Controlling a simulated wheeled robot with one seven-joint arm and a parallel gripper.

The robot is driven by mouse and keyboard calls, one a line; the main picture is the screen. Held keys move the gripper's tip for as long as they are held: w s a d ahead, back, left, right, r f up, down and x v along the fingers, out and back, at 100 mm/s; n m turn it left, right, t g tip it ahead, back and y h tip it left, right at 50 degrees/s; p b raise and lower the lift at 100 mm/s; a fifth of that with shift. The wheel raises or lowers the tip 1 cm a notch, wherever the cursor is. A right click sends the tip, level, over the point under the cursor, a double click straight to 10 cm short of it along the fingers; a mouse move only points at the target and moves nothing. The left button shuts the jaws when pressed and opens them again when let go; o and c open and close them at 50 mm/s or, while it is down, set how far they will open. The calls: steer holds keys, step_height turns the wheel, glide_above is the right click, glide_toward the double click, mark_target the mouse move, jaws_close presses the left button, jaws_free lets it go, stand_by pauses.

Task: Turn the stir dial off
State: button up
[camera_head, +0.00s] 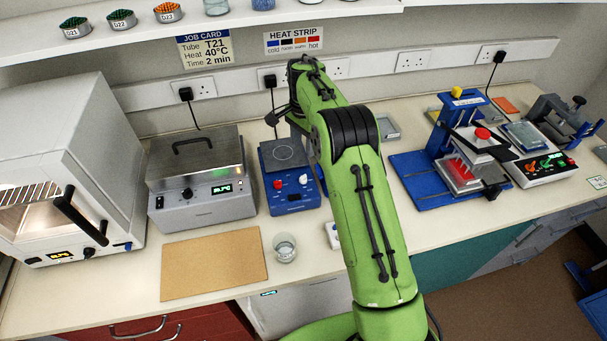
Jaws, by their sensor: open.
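The blue stirrer hotplate (290,205) stands on the bench near the middle, with a dark round-marked top plate (284,154). Its front carries a red dial (278,184) and a white dial (303,179); the labels are too small to read, so I cannot tell which is the stir dial. My gripper (274,118) shows only as a small dark shape at the far end of my green arm, above and behind the hotplate. It is open, apart from the dials. My arm hides most of it and the hotplate's right edge.
A grey water bath (195,205) with a lid stands left of the hotplate, a white oven (100,195) further left. A glass beaker (285,247) and a brown board (213,264) lie in front. A blue press stand (425,190) stands right. A shelf (230,22) runs above.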

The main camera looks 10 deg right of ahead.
mark_target(303, 177)
step_height(303, 177, down, 14)
steer(key=shift+a+r+p, duration=0.1)
steer(key=shift+r+p, duration=0.05)
steer(key=shift+p, duration=0.4)
steer(key=shift+c, duration=0.3)
jaws_close()
